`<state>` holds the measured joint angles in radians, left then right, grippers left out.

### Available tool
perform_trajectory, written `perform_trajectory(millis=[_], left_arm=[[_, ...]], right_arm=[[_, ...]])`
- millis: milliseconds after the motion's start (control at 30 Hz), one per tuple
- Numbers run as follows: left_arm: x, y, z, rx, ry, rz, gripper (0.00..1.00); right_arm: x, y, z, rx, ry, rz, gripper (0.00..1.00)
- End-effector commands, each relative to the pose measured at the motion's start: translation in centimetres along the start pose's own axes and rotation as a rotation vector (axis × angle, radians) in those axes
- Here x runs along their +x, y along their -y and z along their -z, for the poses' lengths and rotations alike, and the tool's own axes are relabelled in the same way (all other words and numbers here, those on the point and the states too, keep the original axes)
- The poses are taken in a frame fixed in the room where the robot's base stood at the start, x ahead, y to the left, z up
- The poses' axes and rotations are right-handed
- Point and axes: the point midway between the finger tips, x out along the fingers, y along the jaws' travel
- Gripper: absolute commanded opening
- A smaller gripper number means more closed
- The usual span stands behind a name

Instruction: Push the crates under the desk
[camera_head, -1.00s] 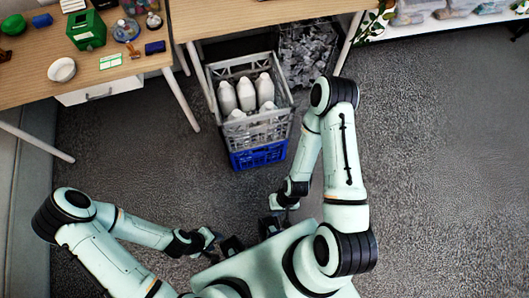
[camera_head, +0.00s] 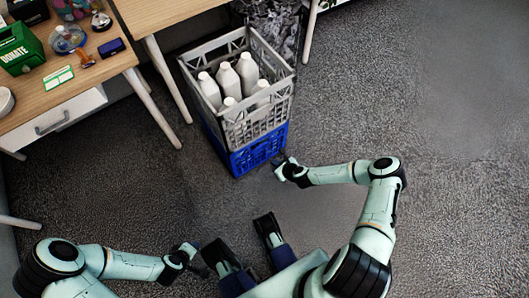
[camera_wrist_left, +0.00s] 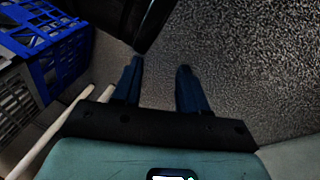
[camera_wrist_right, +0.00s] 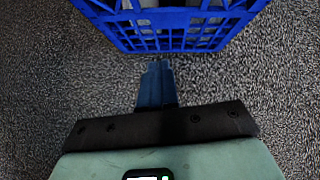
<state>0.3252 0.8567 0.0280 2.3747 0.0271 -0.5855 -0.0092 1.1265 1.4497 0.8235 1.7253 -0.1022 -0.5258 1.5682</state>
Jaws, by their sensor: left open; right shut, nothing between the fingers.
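A grey crate (camera_head: 243,130) holding several white bottles (camera_head: 228,82) sits on a blue crate (camera_head: 238,158) on the carpet, in front of the desk (camera_head: 180,10). The blue crate also fills the top of the right wrist view (camera_wrist_right: 165,20) and shows at upper left in the left wrist view (camera_wrist_left: 62,55). My right gripper (camera_head: 283,163) is shut and empty, close to the blue crate's lower right corner; contact cannot be told. In its wrist view the closed fingers (camera_wrist_right: 158,72) point at the crate. My left gripper (camera_head: 193,246) is open and empty, well short of the crates.
A dark crate with crumpled grey contents (camera_head: 272,28) stands behind the stack, under the desk. Desk legs (camera_head: 168,90) stand left and right of the crates. Another table with drawer (camera_head: 60,120) is at left. The carpet at right (camera_head: 440,130) is clear.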

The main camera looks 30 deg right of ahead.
Motion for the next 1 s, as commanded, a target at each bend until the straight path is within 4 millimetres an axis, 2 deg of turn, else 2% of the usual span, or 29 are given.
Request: perform_trajectory(millis=[33, 167, 367, 733, 867, 1000], left_arm=[[0.8, 0.2, 0.3, -0.001, -0.009, 0.0, 0.43], [1.3, 0.5, 0.3, -0.004, -0.009, 0.006, 0.43], [2.8, 2.2, -1.9, -0.021, 0.058, 0.036, 0.43], [5.5, 6.6, -7.9, -0.076, 0.249, 0.119, 0.43], [5.7, 7.6, -9.3, -0.09, 0.294, 0.14, 0.43], [5.8, 8.2, -10.2, -0.1, 0.325, 0.153, 0.43]], right_arm=[[0.7, 1.5, 0.7, 0.064, 0.006, 0.033, 0.0], [1.4, 3.0, 0.8, 0.132, 0.016, 0.064, 0.0], [4.2, 3.1, 0.8, 0.131, 0.016, 0.063, 0.0], [11.1, 3.4, 0.7, 0.128, 0.016, 0.062, 0.0], [12.4, 3.8, -1.1, 0.124, 0.019, 0.062, 0.0], [13.3, 3.9, -1.9, 0.128, 0.016, 0.06, 0.0]])
